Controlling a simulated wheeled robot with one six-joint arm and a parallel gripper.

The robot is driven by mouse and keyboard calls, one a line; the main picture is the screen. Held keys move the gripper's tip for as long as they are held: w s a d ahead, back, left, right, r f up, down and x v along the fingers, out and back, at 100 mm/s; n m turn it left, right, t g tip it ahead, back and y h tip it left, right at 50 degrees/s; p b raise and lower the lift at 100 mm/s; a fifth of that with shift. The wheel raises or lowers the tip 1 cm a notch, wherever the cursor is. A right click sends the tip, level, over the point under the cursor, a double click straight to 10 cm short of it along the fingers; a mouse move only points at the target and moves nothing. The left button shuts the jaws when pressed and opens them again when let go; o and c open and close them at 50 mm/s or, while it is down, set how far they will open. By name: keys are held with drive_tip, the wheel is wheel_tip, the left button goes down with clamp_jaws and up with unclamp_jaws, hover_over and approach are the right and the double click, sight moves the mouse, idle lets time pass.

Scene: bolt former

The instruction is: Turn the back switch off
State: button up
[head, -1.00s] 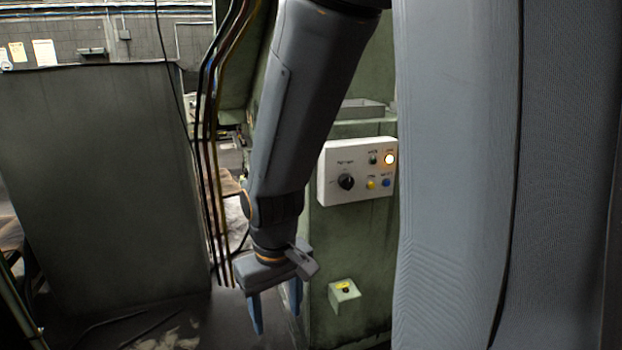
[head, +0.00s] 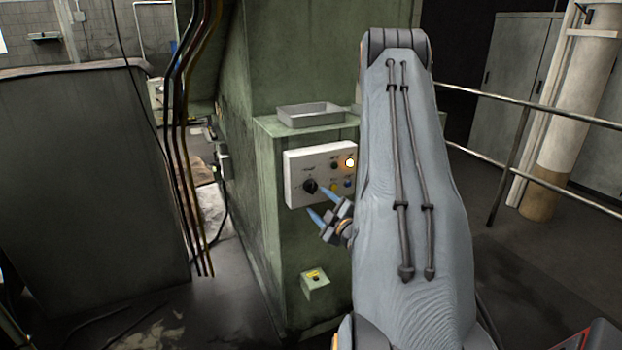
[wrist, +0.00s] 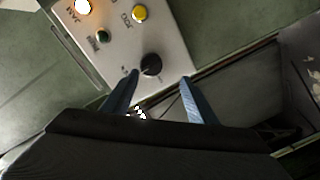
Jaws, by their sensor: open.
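A white control panel (head: 293,178) is fixed to the front of the green machine. A black rotary switch (head: 310,186) sits at its lower left; the same knob shows in the wrist view (wrist: 151,64). I cannot read its marks well enough to tell its setting. My gripper (head: 318,203) is open and empty, close to the panel at the knob. In the wrist view its two blue fingers (wrist: 161,85) point toward the panel, one to each side of the knob and seemingly just short of it. Whether they touch it I cannot tell.
The panel also has a lit lamp (head: 350,162), a yellow button (wrist: 140,13) and a green button (wrist: 102,36). A grey tray (head: 311,114) lies on the ledge above. Cables (head: 186,130) hang at left; a railing (head: 540,107) stands at right.

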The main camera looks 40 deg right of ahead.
sight(313, 189)
drive_tip(key=shift+t, duration=0.4)
drive_tip(key=x, duration=0.2)
drive_tip(key=b+x, duration=0.1)
drive_tip(key=x, duration=0.1)
drive_tip(key=d+b+x, duration=0.1)
drive_tip(key=x, duration=0.2)
drive_tip(key=shift+d+r, duration=0.1)
drive_tip(key=shift+r, duration=0.2)
drive_tip(key=shift+w+d+r+h+p, duration=0.1)
drive_tip(key=shift+w+r+h+p, duration=0.05)
drive_tip(key=shift+h+p, duration=0.15)
drive_tip(key=m+p, duration=0.1)
drive_tip(key=m, duration=0.3)
drive_tip(key=shift+p, duration=0.35)
drive_tip(key=m, duration=0.6)
drive_tip(key=shift+m+p, duration=0.35)
drive_tip(key=shift+m, duration=0.05)
